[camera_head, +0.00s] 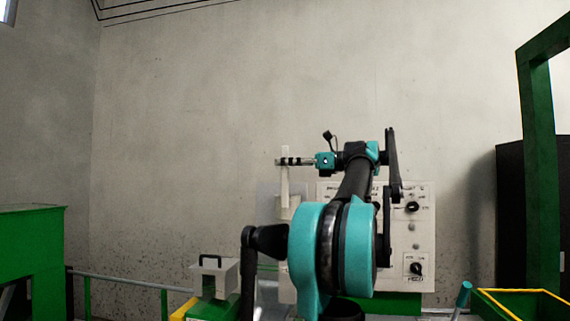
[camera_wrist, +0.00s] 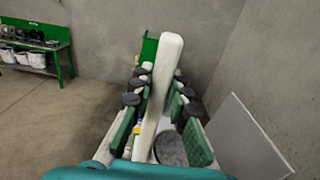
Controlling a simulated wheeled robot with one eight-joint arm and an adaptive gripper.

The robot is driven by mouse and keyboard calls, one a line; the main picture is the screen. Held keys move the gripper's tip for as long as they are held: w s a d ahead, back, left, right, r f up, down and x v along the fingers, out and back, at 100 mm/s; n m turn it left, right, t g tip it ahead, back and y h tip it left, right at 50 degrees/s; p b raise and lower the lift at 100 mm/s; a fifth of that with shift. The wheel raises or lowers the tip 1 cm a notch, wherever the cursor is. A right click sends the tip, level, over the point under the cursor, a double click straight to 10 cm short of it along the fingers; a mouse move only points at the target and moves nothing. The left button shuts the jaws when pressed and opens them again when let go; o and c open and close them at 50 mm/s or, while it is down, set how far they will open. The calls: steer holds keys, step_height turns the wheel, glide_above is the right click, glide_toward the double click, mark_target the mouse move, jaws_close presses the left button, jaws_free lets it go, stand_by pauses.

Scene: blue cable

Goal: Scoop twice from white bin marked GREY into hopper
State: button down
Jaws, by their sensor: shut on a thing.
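My gripper (camera_head: 287,161) is raised in front of the wall, left of the picture's middle right half, and is shut on a white scoop handle (camera_head: 284,186). The handle stands upright, with a pale scoop-like part (camera_head: 287,207) at its lower end. In the wrist view, the gripper (camera_wrist: 159,88) has its fingers on both sides of the long white handle (camera_wrist: 168,60). White bins (camera_wrist: 38,58) sit small on a far bench; I cannot read a GREY mark. I cannot tell the hopper for certain, nor whether the scoop holds anything.
A pale control panel (camera_head: 424,240) with dark knobs stands behind my arm. A white box with a black handle (camera_head: 218,275) is at lower left. A green frame (camera_head: 541,150) and a yellow-edged green container (camera_head: 520,303) are at right. A pale plate (camera_wrist: 240,140) is close by my gripper.

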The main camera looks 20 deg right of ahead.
steer(key=shift+f, duration=2.45)
steer(key=w+a+f+g+h, duration=0.4)
steer(key=a+f+g+h, duration=0.1)
steer(key=a+f+h, duration=0.1)
steer(key=w+a+f+g+h, duration=0.4)
steer(key=a+f+g+h, duration=0.1)
steer(key=f+h, duration=0.4)
steer(key=shift+w+a+g+h, duration=0.4)
steer(key=shift+a+h, duration=0.3)
steer(key=shift+a, duration=0.2)
